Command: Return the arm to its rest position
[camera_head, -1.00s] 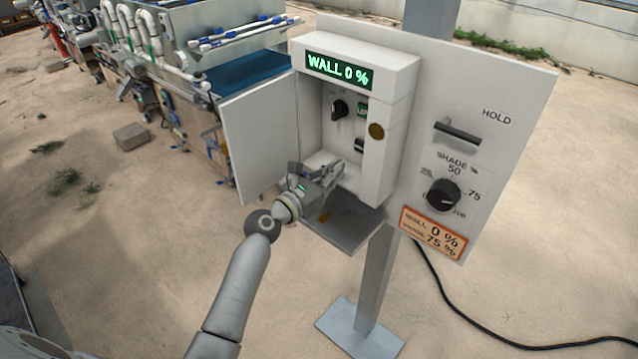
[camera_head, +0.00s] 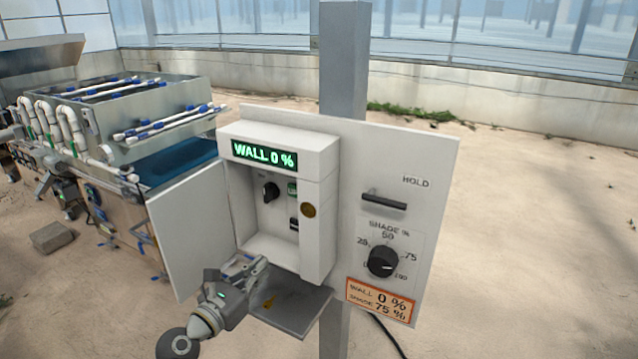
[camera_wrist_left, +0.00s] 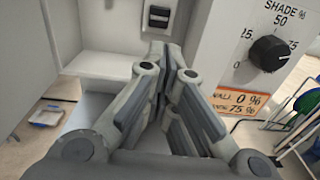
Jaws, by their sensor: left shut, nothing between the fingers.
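My left gripper (camera_head: 250,264) is shut and empty, just in front of the lower opening of the white control box (camera_head: 318,160). In the left wrist view its fingers (camera_wrist_left: 172,55) meet below a dark rocker switch (camera_wrist_left: 158,17). The box's door (camera_head: 188,232) stands open to the left and its lower flap (camera_head: 290,308) hangs out below, close to the gripper. Inside are a black knob (camera_head: 270,192) and a small switch (camera_head: 293,224). The green display (camera_head: 264,153) reads WALL 0 %. My right gripper is not in view.
The panel (camera_head: 436,170) carries a HOLD handle (camera_head: 384,201), a SHADE knob (camera_head: 383,262) and an orange label (camera_head: 381,301) reading WALL 0 %, SHADE 75 %. A grey post (camera_head: 345,60) stands behind. A seeder machine (camera_head: 160,150) is at left. Open sandy floor lies right.

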